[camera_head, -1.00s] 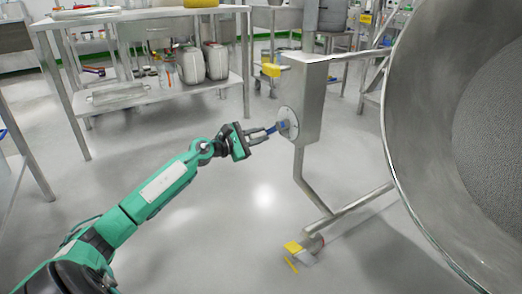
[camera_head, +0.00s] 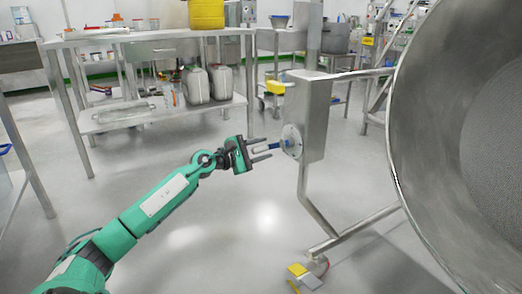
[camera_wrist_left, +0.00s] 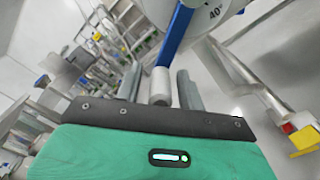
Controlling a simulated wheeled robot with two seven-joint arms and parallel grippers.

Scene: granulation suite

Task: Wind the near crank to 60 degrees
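The near crank is a blue arm (camera_head: 275,147) on a round pale dial (camera_head: 291,141) on the side of a steel box (camera_head: 313,115). In the left wrist view its blue arm (camera_wrist_left: 178,32) ends in a light grey knob (camera_wrist_left: 161,86). A "40°" mark shows on the dial (camera_wrist_left: 208,14) there. My left gripper (camera_head: 264,150) is at the crank's outer end, fingers apart. In the left wrist view the knob lies between the two fingers of this gripper (camera_wrist_left: 160,88), with a gap visible on each side. My right gripper is not in view.
A large steel drum (camera_head: 425,130) fills the right side. The box's stand runs down to a yellow-marked foot (camera_head: 302,273) on the floor. A steel table (camera_head: 150,35) with jugs (camera_head: 196,86) on its lower shelf stands behind. The floor below my left arm is clear.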

